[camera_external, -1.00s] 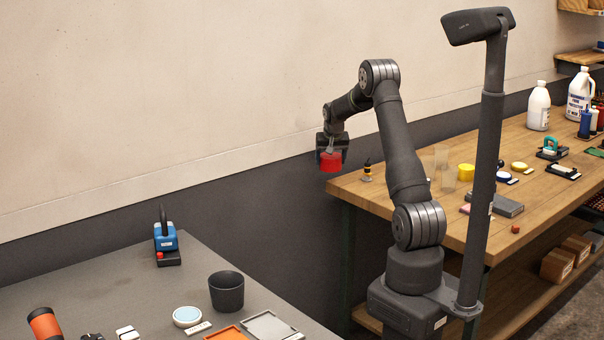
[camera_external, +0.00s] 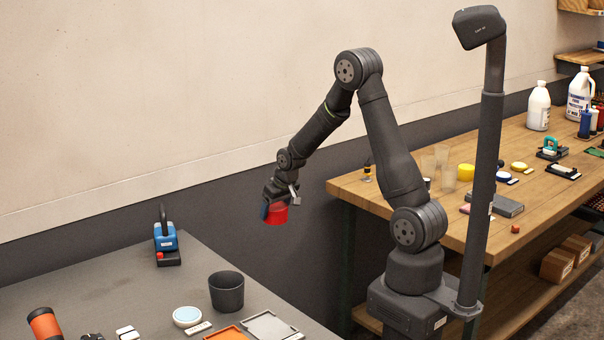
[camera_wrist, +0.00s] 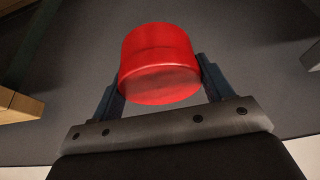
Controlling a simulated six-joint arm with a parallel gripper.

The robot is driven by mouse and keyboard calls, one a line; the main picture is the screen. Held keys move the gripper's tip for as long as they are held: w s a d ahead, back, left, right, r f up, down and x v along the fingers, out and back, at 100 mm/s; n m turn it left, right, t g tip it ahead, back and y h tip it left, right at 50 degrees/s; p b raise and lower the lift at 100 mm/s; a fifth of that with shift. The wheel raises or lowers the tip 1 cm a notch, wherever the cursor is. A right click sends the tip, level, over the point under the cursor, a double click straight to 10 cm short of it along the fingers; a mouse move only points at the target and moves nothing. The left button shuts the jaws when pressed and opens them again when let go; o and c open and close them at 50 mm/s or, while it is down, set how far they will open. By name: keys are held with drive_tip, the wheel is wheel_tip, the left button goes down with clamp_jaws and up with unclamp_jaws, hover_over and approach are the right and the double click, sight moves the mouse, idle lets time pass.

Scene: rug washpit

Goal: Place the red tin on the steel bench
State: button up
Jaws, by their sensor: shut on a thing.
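The red tin (camera_external: 276,214) is a short round cylinder held in the air between the two work surfaces. My gripper (camera_external: 270,207) is shut on it. In the wrist view the red tin (camera_wrist: 159,65) sits between the two fingers of my gripper (camera_wrist: 160,80), one on each side. The steel bench (camera_external: 212,260) is the grey surface at the lower left. The tin is apart from it, above and to the right of its far edge.
On the steel bench stand a blue tool (camera_external: 166,240), a dark cup (camera_external: 227,292), a light blue round dish (camera_external: 187,316), a grey tray (camera_external: 270,327) and an orange item (camera_external: 44,324). Its middle is bare. A wooden bench (camera_external: 455,215) with bottles is on the right.

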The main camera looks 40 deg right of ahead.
drive_tip(key=w+a+r+n, duration=0.1)
drive_tip(key=a+r, duration=0.2)
drive_tip(key=a, duration=0.3)
drive_tip(key=w+a+r+n+y, duration=0.1)
drive_tip(key=w+a+r, duration=0.15)
drive_tip(key=a, duration=0.45)
drive_tip(key=a+r+n, duration=0.1)
drive_tip(key=a+r, duration=0.2)
drive_tip(key=a, duration=0.3)
drive_tip(key=s+a+r, duration=0.2)
drive_tip(key=a+r, duration=0.1)
drive_tip(key=a, duration=0.4)
drive_tip(key=s+a+r+n, duration=0.1)
drive_tip(key=s+a+r, duration=0.1)
drive_tip(key=a, duration=0.5)
drive_tip(key=s+a+r+n+y, duration=0.1)
drive_tip(key=a+r, duration=0.2)
drive_tip(key=a, duration=0.4)
drive_tip(key=shift+s+a+r+g, duration=0.3)
drive_tip(key=shift+s+a, duration=0.05)
drive_tip(key=shift+s, duration=0.05)
drive_tip(key=s+a+f+n, duration=0.1)
drive_tip(key=s+a+f, duration=0.4)
drive_tip(key=s+a, duration=0.2)
hover_over(130, 298)
drive_tip(key=s+d, duration=0.1)
wheel_tip(130, 298, down, 8)
drive_tip(key=shift+s+r, duration=0.15)
drive_tip(key=shift+r, duration=0.1)
drive_tip(key=shift+f, duration=1.95)
